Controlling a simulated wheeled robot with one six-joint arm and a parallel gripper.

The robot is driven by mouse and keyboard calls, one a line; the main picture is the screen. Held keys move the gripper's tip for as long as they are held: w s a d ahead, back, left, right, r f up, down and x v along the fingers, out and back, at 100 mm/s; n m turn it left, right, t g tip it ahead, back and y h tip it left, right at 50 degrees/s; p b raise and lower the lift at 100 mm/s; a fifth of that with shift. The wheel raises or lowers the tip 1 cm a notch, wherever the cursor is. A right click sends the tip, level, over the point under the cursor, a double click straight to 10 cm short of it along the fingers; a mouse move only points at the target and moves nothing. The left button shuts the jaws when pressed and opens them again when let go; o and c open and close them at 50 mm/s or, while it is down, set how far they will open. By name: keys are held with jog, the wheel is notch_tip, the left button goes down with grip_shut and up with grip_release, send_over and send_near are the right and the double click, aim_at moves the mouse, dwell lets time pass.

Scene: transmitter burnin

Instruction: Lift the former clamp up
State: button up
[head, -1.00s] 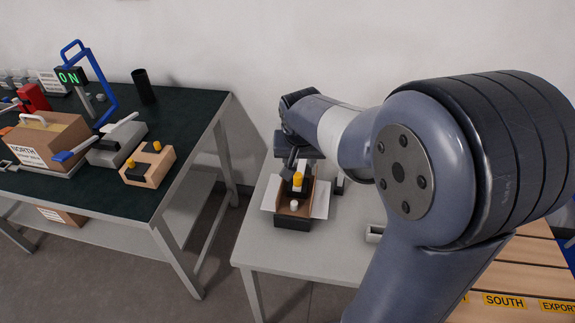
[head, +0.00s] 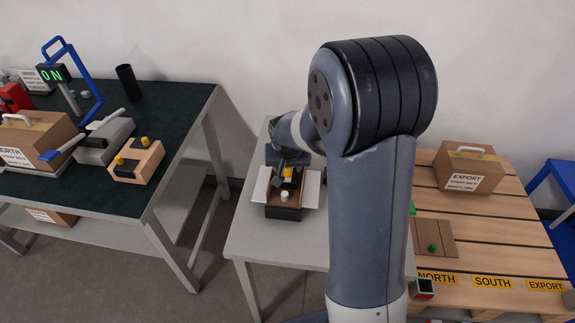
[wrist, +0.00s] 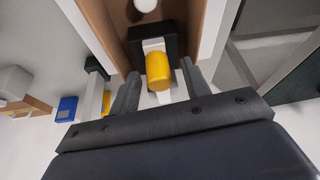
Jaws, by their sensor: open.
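The former clamp (wrist: 152,42) is a black block with a yellow knob (wrist: 158,72), set in an open carton on the grey table. In the head view its yellow knob (head: 288,173) shows just in front of my gripper (head: 284,179). In the wrist view my gripper (wrist: 160,70) is open, with one finger on each side of the yellow knob. Gaps show beside the knob, and I cannot tell whether a finger touches it.
A white knob (head: 284,197) stands in the carton near the clamp. The green bench (head: 175,115) at left holds a blue-handled device and a wooden block with yellow knobs (head: 137,161). At right, a pallet (head: 490,225) carries an EXPORT carton (head: 468,168).

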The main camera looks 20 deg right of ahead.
jog(key=shift+c, duration=0.6)
grip_shut()
